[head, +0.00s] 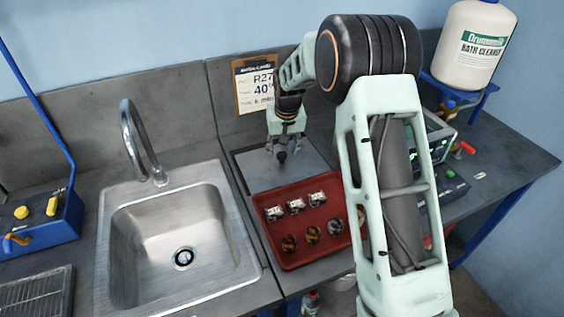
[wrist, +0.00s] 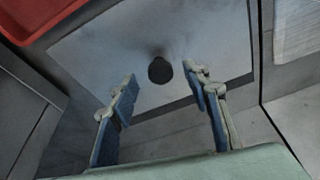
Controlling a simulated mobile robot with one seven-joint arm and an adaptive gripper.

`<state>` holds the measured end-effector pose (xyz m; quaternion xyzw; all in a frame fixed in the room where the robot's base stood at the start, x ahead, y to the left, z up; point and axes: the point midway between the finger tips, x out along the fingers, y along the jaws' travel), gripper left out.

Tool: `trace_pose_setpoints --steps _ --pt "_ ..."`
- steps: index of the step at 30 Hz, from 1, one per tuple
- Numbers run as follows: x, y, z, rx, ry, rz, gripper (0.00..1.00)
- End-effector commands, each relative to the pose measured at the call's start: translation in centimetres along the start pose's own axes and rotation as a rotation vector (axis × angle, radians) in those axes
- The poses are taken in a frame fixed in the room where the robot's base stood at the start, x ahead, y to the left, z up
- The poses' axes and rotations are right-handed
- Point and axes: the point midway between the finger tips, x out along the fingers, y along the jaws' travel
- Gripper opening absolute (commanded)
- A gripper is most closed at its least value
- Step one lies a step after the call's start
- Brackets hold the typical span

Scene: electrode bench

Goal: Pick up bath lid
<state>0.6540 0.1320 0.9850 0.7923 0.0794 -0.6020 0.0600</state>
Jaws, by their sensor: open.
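The bath lid (wrist: 205,45) is a flat grey plate with a dark round knob (wrist: 160,70) at its middle. In the head view the lid (head: 309,159) lies on the bench behind the red tray, partly hidden by my arm. My gripper (wrist: 160,82) is open and points down at the lid, with the knob showing between and just beyond its blue-padded fingertips. In the head view my gripper (head: 282,156) is over the lid. I cannot tell how high the fingertips are above it.
A red tray (head: 262,205) with several small parts lies in front of the lid; its edge shows in the wrist view (wrist: 38,22). A steel sink (head: 125,285) is to the left. A notice board (head: 243,97) leans behind. Instruments (head: 440,140) and a bath cleaner bottle (head: 477,45) are right.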

Motion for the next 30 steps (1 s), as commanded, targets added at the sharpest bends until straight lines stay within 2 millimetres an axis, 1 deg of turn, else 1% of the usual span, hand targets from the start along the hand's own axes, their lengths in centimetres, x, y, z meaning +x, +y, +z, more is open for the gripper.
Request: trace_pose_setpoints --steps 3,7,10,16,27,28,30 --pt "1.6 0.0 0.0 -0.001 -0.003 0.000 0.44" --pt "2.8 0.0 -0.1 -0.001 -0.002 0.001 0.44" --pt "3.1 0.0 -0.1 -0.001 0.001 0.001 0.44" --pt "3.1 0.0 -0.1 -0.001 0.001 0.001 0.44" --pt "3.1 0.0 -0.1 -0.001 0.000 0.000 0.03" --pt "3.1 0.0 -0.1 -0.001 0.000 0.000 0.00" --pt "3.1 0.0 -0.1 -0.001 0.000 0.000 0.00"
